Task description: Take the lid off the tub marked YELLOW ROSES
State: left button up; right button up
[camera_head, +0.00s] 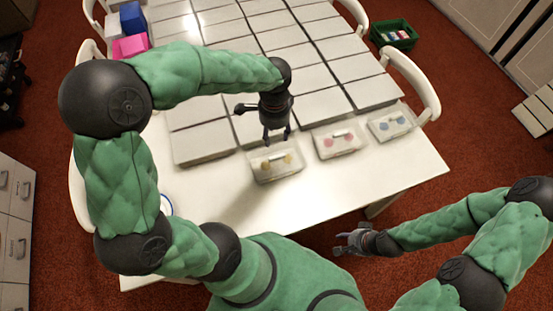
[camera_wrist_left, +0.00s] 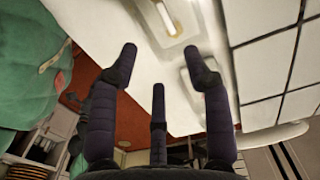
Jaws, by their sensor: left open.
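Three clear tubs with pale lids stand in a row on the white table (camera_head: 395,173). The left tub (camera_head: 277,167) shows yellow shapes, the middle tub (camera_head: 338,146) pink ones and the right tub (camera_head: 389,127) blue ones. I cannot read any markings. My left gripper (camera_head: 277,138) is open and empty above the back of the yellow tub. In the left wrist view its spread fingers (camera_wrist_left: 165,68) show apart from a lid with a raised bar handle (camera_wrist_left: 168,17). My right gripper (camera_head: 338,243) looks open and empty, off the table's front edge.
Rows of pale flat boxes (camera_head: 205,145) cover the table behind the tubs. Pink (camera_head: 130,46) and blue boxes (camera_head: 132,20) stand at the far left. A green crate (camera_head: 394,34) lies beyond the table at the right. The table's front strip is mostly clear. White chairs (camera_head: 415,80) surround it.

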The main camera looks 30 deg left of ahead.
pick_arm(q)
notch_tip(320, 180, down, 4)
jog(key=b, duration=0.5)
send_over(275, 158)
notch_tip(275, 158, down, 6)
jog(key=shift+s+r, duration=0.1)
jog(key=shift+r, duration=0.1)
notch_tip(275, 158, down, 5)
jog(key=b, duration=0.2)
jog(key=shift+a+b, duration=0.1)
jog(key=shift+b, duration=0.25)
grip_shut()
